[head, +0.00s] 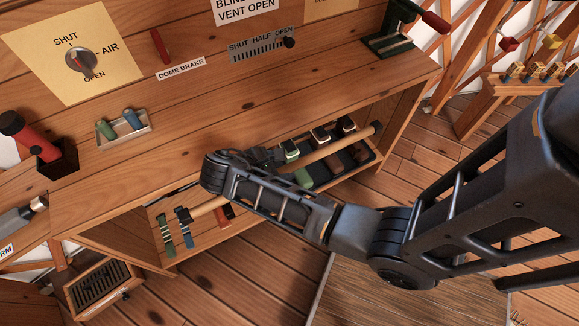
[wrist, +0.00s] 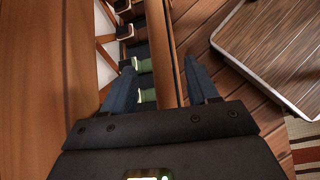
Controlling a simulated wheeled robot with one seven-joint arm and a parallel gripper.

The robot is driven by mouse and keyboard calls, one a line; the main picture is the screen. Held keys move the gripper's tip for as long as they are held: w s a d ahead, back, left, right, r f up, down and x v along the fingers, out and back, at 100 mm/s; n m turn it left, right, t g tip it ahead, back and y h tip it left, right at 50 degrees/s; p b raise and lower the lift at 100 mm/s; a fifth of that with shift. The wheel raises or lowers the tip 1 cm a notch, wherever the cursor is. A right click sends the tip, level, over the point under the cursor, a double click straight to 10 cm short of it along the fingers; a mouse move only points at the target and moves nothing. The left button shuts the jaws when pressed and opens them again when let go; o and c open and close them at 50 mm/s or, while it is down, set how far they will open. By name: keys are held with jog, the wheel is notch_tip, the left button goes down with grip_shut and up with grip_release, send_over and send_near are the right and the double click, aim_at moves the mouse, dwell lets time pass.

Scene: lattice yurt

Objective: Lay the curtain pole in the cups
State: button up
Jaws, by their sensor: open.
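The curtain pole (head: 328,148) is a long pale wooden rod with a dark end, slanting along the open shelf under the counter. My arm hides its middle. My gripper (head: 265,157) is at the shelf, partly hidden by my own wrist. In the wrist view my gripper (wrist: 162,82) is open, its two dark fingers apart. A long brown wooden length (wrist: 160,45) runs between them; I cannot tell surely whether it is the pole or the shelf edge, and contact is not clear. I cannot clearly make out the cups.
Small green and dark banded pieces (head: 291,150) line the shelf behind the pole. The wooden counter (head: 200,120) overhangs the shelf. A small crate (head: 100,288) stands at lower left. A floor mat (head: 370,295) lies in front.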

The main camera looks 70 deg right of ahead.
aim_at(291, 166)
jog(key=x, duration=0.5)
jog(key=shift+c, duration=0.3)
grip_shut()
dwell(1.0)
